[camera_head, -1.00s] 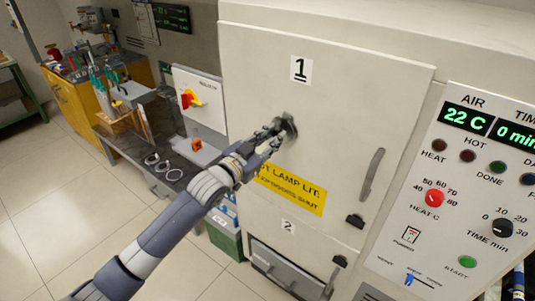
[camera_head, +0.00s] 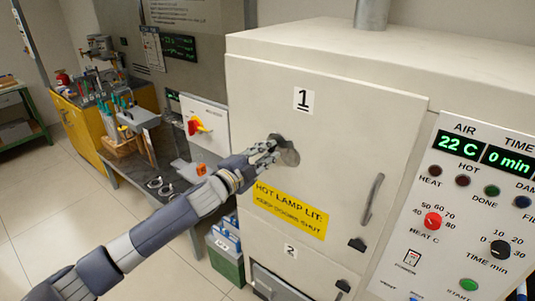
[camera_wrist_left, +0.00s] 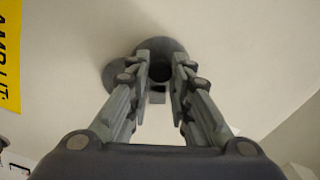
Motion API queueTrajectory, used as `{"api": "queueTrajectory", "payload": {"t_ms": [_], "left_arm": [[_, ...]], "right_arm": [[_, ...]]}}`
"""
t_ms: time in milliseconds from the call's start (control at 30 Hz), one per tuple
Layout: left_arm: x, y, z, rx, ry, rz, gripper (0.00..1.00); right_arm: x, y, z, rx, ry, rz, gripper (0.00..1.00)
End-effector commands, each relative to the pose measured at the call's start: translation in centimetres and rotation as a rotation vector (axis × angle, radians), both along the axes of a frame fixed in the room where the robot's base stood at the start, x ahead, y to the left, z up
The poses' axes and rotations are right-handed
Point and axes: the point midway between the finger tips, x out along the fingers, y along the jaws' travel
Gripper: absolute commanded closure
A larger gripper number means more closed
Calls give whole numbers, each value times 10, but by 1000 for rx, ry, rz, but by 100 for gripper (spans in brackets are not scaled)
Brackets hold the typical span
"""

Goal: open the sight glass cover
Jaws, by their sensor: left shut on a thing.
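The sight glass cover (camera_head: 277,138) is a small dark grey disc on the cream door marked 1. It sits up and to the left of a second round grey patch, the sight glass spot (camera_head: 291,157), and partly overlaps it. My left gripper (camera_head: 270,149) reaches in from the left and is shut at the cover. In the left wrist view, the fingers (camera_wrist_left: 160,72) close on a dark round knob in front of the cover disc (camera_wrist_left: 160,45). The sight glass spot (camera_wrist_left: 112,76) shows to its left. Its surface is too dim to make out. My right gripper is out of view.
A yellow hot-lamp sign (camera_head: 290,209) lies below the cover, and a door handle (camera_head: 373,199) is to its right. The control panel (camera_head: 470,215) stands further right. A bench with tools (camera_head: 150,150) is at the left. The floor at lower left is clear.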

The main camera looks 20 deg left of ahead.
Motion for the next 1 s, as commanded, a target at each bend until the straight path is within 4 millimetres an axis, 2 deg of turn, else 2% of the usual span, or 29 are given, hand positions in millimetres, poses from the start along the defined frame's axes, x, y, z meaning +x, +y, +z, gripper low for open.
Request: {"api": "queueTrajectory", "payload": {"t_ms": [33, 400, 1000], "left_arm": [[1, 1, 5, 34, -16, 0, 100], [1, 3, 12, 197, -75, 0, 100], [1, 3, 13, 230, -87, 0, 100]], "right_arm": [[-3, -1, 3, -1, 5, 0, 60], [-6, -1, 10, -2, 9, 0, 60], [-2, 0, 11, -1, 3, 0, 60]]}}
